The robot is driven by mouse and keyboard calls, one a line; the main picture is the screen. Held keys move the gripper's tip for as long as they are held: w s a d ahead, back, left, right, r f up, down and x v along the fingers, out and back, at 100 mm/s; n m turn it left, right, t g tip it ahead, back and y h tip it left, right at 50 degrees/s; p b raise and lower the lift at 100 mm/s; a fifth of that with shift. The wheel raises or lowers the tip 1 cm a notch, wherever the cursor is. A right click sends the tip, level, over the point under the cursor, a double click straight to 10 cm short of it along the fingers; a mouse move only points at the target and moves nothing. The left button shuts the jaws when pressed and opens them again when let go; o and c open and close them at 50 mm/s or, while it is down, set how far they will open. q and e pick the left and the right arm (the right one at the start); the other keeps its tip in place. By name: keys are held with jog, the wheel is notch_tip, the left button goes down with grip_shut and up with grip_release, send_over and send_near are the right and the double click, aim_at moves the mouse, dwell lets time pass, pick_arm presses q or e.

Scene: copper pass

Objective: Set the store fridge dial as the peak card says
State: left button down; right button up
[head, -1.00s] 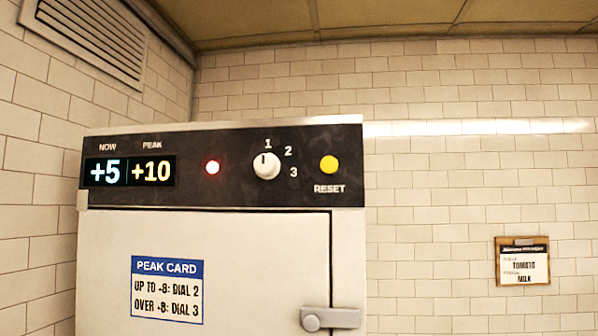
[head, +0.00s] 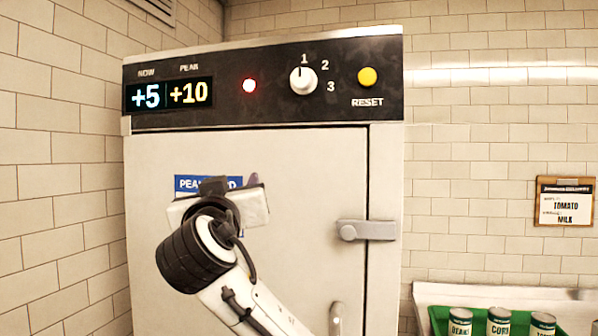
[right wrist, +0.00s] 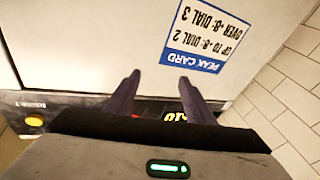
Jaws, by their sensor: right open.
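The store fridge (head: 270,160) has a black panel with a white dial (head: 303,81), its pointer at 1. The displays (head: 168,95) read NOW +5 and PEAK +10. The peak card (head: 190,184) on the door is mostly hidden behind my right gripper (head: 220,190) in the head view. The card also shows upside down in the right wrist view (right wrist: 200,35), reading up to 8: dial 2, over 8: dial 3. My right gripper's two fingers (right wrist: 159,80) are apart and empty, in front of the fridge, below and left of the dial. My left gripper is out of view.
A red light (head: 249,86) glows left of the dial. A yellow RESET button (head: 367,77) sits right of it. The door latch (head: 365,230) sticks out. Several cans (head: 500,322) stand in a green crate (head: 438,318) at lower right. A clipboard (head: 563,201) hangs on the wall.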

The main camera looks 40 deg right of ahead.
aim_at(300, 79)
jog(key=s+d+r+m+g+h, duration=0.3)
jog(key=s+r+m+h, duration=0.45)
jog(key=s+r, duration=0.55)
jog(key=shift+y, duration=0.45)
jog(key=x, duration=0.3)
jog(key=r+p+x, duration=0.1)
jog(key=x, duration=0.3)
jog(key=a+p+x, duration=0.1)
jog(key=x, duration=0.3)
jog(key=shift+w+r, duration=0.25)
jog(key=shift+r, duration=0.2)
jog(key=shift+w+d+r+p, duration=0.1)
jog(key=shift+w+d+p, duration=0.2)
jog(key=shift+w+d, duration=0.1)
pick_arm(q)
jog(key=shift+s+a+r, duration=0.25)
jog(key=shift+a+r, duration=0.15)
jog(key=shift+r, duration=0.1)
pick_arm(e)
jog(key=shift+a, duration=0.1)
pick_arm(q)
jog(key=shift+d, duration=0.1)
pick_arm(e)
jog(key=shift+s, duration=0.1)
jog(key=c, duration=0.9)
